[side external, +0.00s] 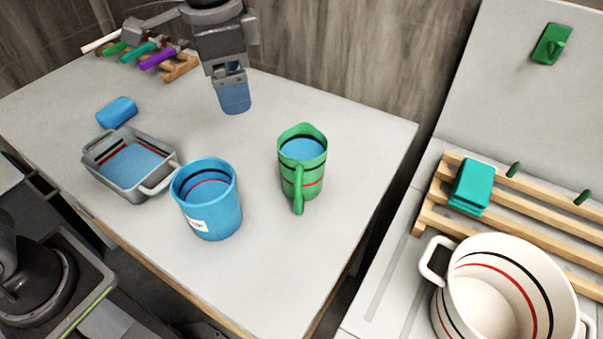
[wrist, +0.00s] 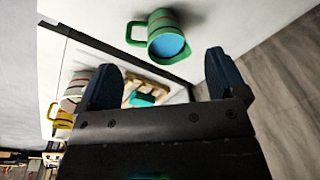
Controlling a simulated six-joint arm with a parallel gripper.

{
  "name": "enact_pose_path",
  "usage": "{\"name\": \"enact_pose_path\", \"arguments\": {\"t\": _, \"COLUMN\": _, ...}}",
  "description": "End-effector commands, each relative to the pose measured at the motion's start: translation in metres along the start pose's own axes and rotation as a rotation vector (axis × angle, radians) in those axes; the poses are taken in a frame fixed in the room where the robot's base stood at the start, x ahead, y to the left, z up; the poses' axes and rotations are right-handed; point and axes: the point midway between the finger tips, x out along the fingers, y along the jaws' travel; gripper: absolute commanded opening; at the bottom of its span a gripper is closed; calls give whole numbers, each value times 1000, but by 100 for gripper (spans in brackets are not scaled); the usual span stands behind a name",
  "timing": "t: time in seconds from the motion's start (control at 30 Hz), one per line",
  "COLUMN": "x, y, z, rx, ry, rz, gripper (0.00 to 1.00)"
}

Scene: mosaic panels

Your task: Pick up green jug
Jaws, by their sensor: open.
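The green jug (side external: 313,178) stands upright on the light table, with blue contents and its handle toward the camera in the side view. In the wrist view the jug (wrist: 160,18) is at the top centre, beyond the fingertips, with its handle to the left. My gripper (side external: 234,100) hangs over the back of the table, behind and left of the jug and apart from it. In the wrist view my gripper (wrist: 163,80) has its two dark blue fingers spread wide, with nothing held between them.
A blue mug (side external: 209,208) stands left of the jug, with a grey dish (side external: 127,190) and blue block (side external: 116,112) farther left. Coloured utensils on a wooden rack (side external: 181,68) lie behind. A white pot (side external: 505,285) and slatted rack are right, beyond the table edge.

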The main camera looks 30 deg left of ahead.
Motion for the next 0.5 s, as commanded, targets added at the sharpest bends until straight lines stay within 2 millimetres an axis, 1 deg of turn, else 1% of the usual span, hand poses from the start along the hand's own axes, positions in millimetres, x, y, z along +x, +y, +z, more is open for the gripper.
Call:
{"name": "enact_pose_path", "arguments": {"t": 0.03, "x": 10, "y": 9, "z": -22, "rx": 67, "ry": -36, "rz": 12, "gripper": 91}}
{"name": "enact_pose_path", "arguments": {"t": 0.1, "x": 20, "y": 20, "z": -45, "rx": 150, "ry": -77, "rz": 25, "gripper": 91}}
{"name": "enact_pose_path", "arguments": {"t": 0.2, "x": 36, "y": 38, "z": -72, "rx": 252, "ry": -129, "rz": 40, "gripper": 91}}
{"name": "enact_pose_path", "arguments": {"t": 0.33, "x": 52, "y": 56, "z": -93, "rx": 343, "ry": -175, "rz": 52, "gripper": 91}}
{"name": "enact_pose_path", "arguments": {"t": 0.4, "x": 57, "y": 62, "z": -99, "rx": 373, "ry": -191, "rz": 56, "gripper": 91}}
{"name": "enact_pose_path", "arguments": {"t": 0.5, "x": 64, "y": 66, "z": -103, "rx": 392, "ry": -201, "rz": 58, "gripper": 91}}
